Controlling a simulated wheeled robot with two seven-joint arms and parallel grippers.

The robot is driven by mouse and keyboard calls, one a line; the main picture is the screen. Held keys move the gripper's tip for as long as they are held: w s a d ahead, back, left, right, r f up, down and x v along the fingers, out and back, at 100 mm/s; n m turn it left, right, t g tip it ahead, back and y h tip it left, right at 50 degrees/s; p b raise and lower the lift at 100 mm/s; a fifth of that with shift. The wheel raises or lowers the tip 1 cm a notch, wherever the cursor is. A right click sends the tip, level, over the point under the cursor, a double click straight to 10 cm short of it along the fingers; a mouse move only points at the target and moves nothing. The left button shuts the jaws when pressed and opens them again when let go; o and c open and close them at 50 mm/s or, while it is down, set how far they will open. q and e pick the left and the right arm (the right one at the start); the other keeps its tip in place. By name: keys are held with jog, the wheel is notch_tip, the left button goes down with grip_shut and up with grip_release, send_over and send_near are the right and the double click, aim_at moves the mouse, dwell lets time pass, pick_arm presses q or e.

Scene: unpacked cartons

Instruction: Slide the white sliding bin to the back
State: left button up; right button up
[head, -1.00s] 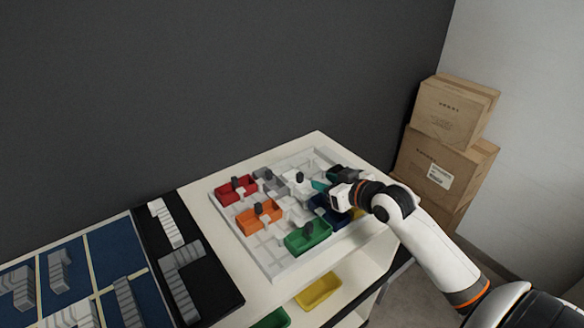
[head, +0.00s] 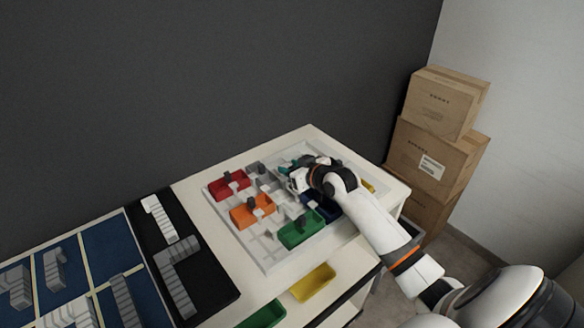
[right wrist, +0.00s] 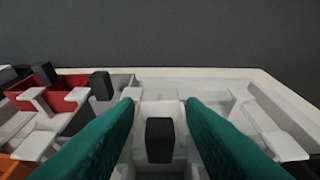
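The white sliding bin (right wrist: 165,168) stands in the white sliding-puzzle tray (head: 262,262), with a black knob (right wrist: 159,139) upright in it. In the right wrist view the knob stands between the two teal fingers of my right gripper (right wrist: 160,128). The fingers are apart, one on each side, with a visible gap to the knob. In the head view my right gripper (head: 292,172) covers most of the white bin. The tray floor behind the white bin, towards the back wall, looks empty. My left gripper is not in view.
The grey bin (right wrist: 112,88) is left of the white one, with the red bin (head: 229,185) farther left. Orange (head: 250,211), green (head: 300,231) and blue (head: 325,208) bins stand nearer the front. Cartons (head: 435,150) are stacked right of the table.

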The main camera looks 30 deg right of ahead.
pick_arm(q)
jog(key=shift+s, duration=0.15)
pick_arm(e)
jog(key=shift+c, duration=0.2)
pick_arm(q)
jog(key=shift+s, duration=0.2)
pick_arm(e)
grip_shut()
